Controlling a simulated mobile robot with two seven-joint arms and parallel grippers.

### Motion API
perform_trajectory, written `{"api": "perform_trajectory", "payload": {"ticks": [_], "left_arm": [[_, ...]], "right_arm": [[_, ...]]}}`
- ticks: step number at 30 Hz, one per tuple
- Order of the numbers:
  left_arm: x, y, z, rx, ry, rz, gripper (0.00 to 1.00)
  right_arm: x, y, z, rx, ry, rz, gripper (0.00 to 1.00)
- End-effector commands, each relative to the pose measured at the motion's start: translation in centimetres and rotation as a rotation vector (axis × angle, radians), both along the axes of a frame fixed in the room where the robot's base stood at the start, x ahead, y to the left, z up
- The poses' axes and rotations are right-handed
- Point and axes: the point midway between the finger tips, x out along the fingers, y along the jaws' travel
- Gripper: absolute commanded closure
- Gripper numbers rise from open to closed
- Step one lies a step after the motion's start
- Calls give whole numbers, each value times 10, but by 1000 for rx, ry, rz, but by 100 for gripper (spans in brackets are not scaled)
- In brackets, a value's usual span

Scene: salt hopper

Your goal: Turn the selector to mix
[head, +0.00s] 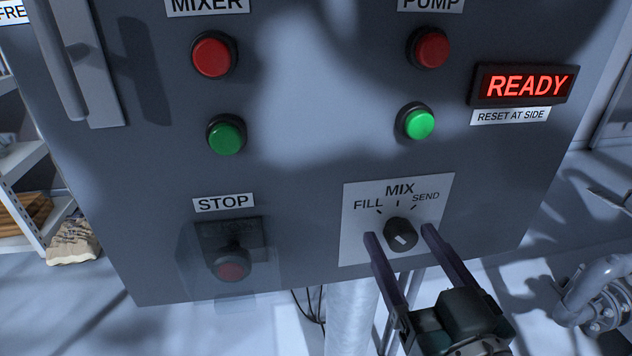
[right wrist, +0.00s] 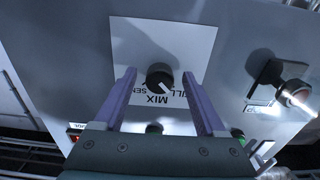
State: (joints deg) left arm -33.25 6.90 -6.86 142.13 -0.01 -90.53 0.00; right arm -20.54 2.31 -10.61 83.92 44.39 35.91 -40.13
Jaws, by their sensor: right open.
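The selector (head: 400,235) is a round black knob with a white mark, on a white plate (head: 352,248) labelled FILL, MIX and SEND. The mark slants up-left, towards FILL. My right gripper (head: 399,233) is open, with one finger on each side of the knob and a visible gap to it. In the right wrist view the knob (right wrist: 160,76) also shows between the spread fingertips (right wrist: 159,74), and its mark points to the FILL side. I cannot tell how deep the fingertips reach along the knob. My left gripper is not in view.
A STOP button (head: 232,266) under a clear cover sits left of the selector. Green buttons (head: 226,136) (head: 418,123) and red buttons (head: 212,56) (head: 431,49) are above. A READY display (head: 524,85) is at the upper right. A pipe (head: 597,285) stands at lower right.

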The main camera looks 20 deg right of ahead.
Motion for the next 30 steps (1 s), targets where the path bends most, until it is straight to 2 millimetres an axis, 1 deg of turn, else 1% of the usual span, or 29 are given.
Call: {"api": "perform_trajectory", "payload": {"ticks": [1,2,20,21,30], "left_arm": [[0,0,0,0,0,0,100],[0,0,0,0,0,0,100],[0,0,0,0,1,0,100],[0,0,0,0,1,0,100],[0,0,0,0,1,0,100]], "right_arm": [[0,0,0,0,0,0,27],[0,0,0,0,0,0,30],[0,0,0,0,-1,0,98],[0,0,0,0,-1,0,100],[0,0,0,14,-4,0,100]]}}
